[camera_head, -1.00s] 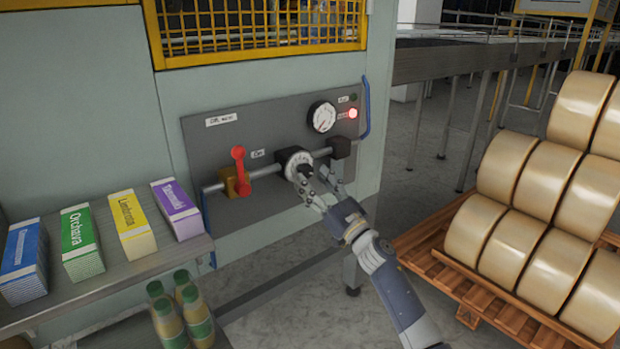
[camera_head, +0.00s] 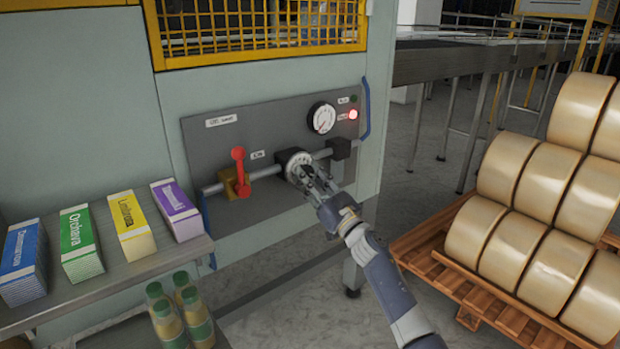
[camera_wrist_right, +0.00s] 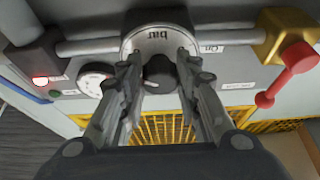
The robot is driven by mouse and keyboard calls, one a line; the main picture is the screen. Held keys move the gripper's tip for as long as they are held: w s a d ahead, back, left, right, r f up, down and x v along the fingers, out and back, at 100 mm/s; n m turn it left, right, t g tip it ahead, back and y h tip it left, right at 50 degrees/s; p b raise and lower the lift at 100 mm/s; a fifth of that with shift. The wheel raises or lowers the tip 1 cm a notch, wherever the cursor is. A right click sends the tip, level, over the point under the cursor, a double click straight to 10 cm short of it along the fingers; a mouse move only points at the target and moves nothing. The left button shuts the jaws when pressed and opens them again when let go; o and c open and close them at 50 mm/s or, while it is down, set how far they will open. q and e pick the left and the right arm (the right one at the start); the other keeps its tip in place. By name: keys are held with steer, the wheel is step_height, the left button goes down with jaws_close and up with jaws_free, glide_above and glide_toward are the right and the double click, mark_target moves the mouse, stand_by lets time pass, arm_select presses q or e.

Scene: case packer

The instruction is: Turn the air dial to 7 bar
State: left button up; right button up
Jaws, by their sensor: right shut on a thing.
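The air dial (camera_head: 291,160) is a round knob with a pale scale ring, set on the grey pipe of the panel. In the right wrist view its ring (camera_wrist_right: 158,38) and black centre knob (camera_wrist_right: 158,74) show between the fingers. My right gripper (camera_head: 308,177) reaches in from the lower right and is shut on the dial's knob. It also shows in the right wrist view (camera_wrist_right: 158,78). The pressure gauge (camera_head: 322,117) has a white face with a red needle. Its reading is too small to tell. My left gripper is not in view.
A red lever (camera_head: 239,168) on a brass valve sits left of the dial. A red lamp (camera_head: 353,115) is lit beside the gauge. A shelf (camera_head: 110,276) with several boxes stands at the left. A pallet (camera_head: 430,258) of large rolls stands at the right.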

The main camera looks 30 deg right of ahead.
steer(key=shift+n, duration=0.3)
steer(key=n+y, duration=0.1)
steer(key=n, duration=0.1)
steer(key=n+y, duration=0.1)
steer(key=n, duration=0.1)
steer(key=shift+d+n+g+y, duration=0.15)
steer(key=shift+n+g+y, duration=0.15)
steer(key=shift+g, duration=0.1)
steer(key=shift+n+y, duration=0.4)
steer(key=shift+n, duration=0.4)
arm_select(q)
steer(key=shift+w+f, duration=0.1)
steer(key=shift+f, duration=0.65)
arm_select(e)
steer(key=shift+n+g+y, duration=0.3)
steer(key=shift+n, duration=0.4)
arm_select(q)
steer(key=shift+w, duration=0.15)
arm_select(e)
steer(key=o, duration=0.9)
steer(key=shift+o, duration=0.8)
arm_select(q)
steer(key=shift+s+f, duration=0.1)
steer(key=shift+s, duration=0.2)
